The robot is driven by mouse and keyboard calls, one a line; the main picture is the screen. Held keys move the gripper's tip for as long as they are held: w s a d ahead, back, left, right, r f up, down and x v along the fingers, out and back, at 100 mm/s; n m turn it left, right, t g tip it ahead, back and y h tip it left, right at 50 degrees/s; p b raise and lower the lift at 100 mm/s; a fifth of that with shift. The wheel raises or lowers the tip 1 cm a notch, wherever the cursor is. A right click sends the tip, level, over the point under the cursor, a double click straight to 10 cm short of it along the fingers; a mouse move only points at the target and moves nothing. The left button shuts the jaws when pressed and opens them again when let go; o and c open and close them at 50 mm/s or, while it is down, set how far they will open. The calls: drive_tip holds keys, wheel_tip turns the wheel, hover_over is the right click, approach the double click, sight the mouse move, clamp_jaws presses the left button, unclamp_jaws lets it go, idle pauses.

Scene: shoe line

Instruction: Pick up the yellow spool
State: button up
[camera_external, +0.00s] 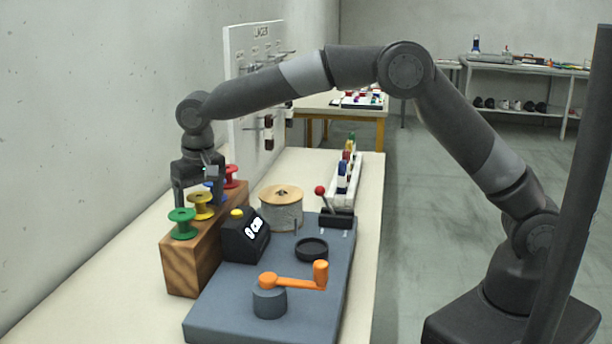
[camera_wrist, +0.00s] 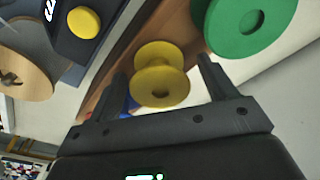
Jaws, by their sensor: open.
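The yellow spool (camera_external: 201,206) stands on a wooden block (camera_external: 188,265) between the green spool (camera_external: 182,223) and a blue spool (camera_external: 213,190). My gripper (camera_external: 194,200) hangs over the row of spools, pointing down. In the wrist view the yellow spool (camera_wrist: 161,75) lies ahead of and between the two spread fingers of my gripper (camera_wrist: 162,85). The fingers are open, and I cannot tell whether they touch the spool. The green spool (camera_wrist: 245,22) is just beyond the right finger. The blue spool is mostly hidden behind the left finger in the wrist view.
A red spool (camera_external: 231,176) stands at the block's far end. Right of the block are a black counter box (camera_external: 243,238) with a yellow button, a large wooden reel (camera_external: 281,210) and an orange crank (camera_external: 294,281). A white pegboard (camera_external: 240,90) rises behind.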

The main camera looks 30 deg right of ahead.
drive_tip(key=shift+c, duration=0.3)
drive_tip(key=c, duration=1)
drive_tip(key=shift+r, duration=0.1)
